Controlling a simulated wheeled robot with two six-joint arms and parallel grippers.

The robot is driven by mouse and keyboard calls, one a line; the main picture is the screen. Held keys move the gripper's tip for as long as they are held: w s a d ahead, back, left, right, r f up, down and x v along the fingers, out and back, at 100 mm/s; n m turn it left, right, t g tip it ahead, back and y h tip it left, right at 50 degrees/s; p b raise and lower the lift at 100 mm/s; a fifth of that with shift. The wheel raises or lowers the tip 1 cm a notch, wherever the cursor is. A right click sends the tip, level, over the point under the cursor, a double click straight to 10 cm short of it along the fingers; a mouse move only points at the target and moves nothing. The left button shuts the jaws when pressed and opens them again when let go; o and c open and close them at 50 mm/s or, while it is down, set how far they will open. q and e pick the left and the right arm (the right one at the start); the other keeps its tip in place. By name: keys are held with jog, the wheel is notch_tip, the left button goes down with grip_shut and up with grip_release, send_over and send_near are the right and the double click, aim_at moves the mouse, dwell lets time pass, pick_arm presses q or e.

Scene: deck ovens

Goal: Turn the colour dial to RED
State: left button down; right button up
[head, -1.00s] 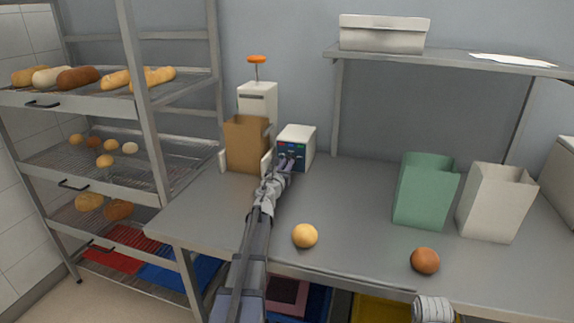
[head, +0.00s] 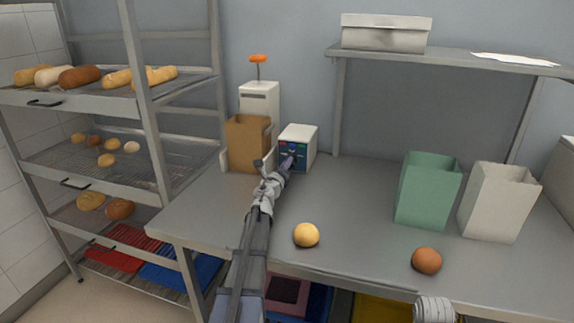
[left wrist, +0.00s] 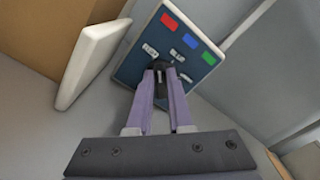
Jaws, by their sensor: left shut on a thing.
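The dial box (head: 297,143) is a small white box with a dark blue front, at the back of the counter. In the left wrist view its front panel (left wrist: 195,78) carries red, blue and green colour patches with small white labels. The black dial knob (left wrist: 159,72) sits low on the panel. My left gripper (head: 287,161) reaches the panel; in the left wrist view its purple fingers (left wrist: 160,80) are shut on the knob. Where the knob points I cannot tell. My right gripper is not clearly seen.
A brown bag (head: 247,143) and a white machine with an orange knob (head: 259,98) stand left of the box. A green bag (head: 428,190), a white bag (head: 497,203) and two buns (head: 306,235) are on the counter. A rack of bread (head: 110,100) stands left.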

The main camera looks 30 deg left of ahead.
pick_arm(q)
jog(key=shift+f+n, duration=0.1)
jog(key=shift+n, duration=1)
jog(key=c, duration=0.8)
grip_release()
jog(key=shift+s, duration=0.15)
jog(key=v, duration=0.7)
jog(key=shift+s, duration=0.35)
